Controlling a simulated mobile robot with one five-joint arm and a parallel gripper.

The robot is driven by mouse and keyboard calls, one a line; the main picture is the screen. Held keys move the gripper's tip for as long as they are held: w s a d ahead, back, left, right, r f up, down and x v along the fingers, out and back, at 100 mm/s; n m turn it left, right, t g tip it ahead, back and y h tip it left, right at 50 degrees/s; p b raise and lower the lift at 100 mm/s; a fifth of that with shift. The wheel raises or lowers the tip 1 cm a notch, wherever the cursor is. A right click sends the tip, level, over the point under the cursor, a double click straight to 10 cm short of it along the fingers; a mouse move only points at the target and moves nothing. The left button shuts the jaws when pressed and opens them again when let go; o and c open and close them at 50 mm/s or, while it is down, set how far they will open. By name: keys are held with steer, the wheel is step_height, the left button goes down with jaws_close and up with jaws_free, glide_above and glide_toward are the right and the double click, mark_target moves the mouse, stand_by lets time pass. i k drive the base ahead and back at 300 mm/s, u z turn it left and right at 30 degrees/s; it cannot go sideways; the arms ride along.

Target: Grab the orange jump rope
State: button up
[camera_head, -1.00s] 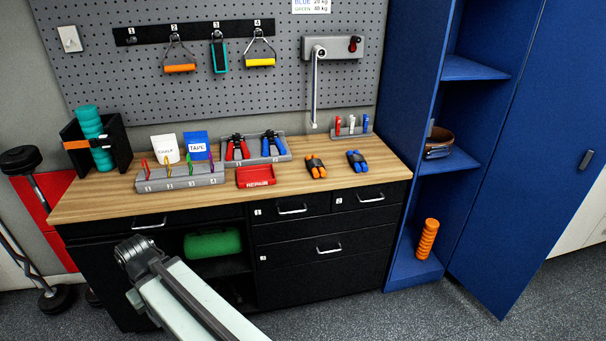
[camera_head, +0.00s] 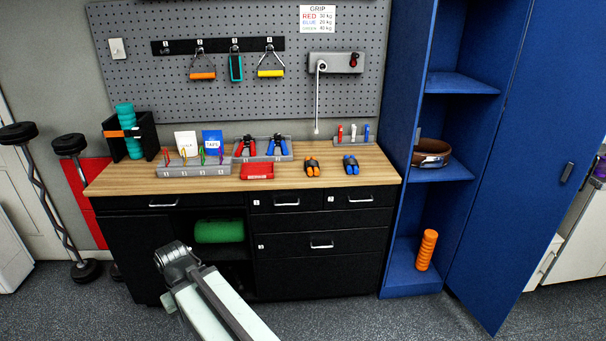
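A small bundle with orange ends and a dark middle (camera_head: 312,166), which looks like the orange jump rope, lies on the wooden worktop (camera_head: 130,181) near its front edge, right of centre. A like bundle in blue (camera_head: 351,165) lies to its right, apart from it. My arm reaches up from the bottom of the view in front of the bench, well short of the orange bundle. I see a dark joint and pale links of the arm, but my gripper's fingers do not show.
An orange ribbed roller (camera_head: 426,250) stands low in the open blue cabinet (camera_head: 414,272). Grey floor before the bench is clear.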

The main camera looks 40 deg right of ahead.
mark_target(312, 164)
steer(key=z, duration=0.15)
steer(key=i, duration=0.8)
steer(key=u, duration=0.25)
steer(key=k, duration=0.75)
steer(key=z, duration=0.2)
steer(key=i, duration=0.85)
steer(key=z, duration=0.05)
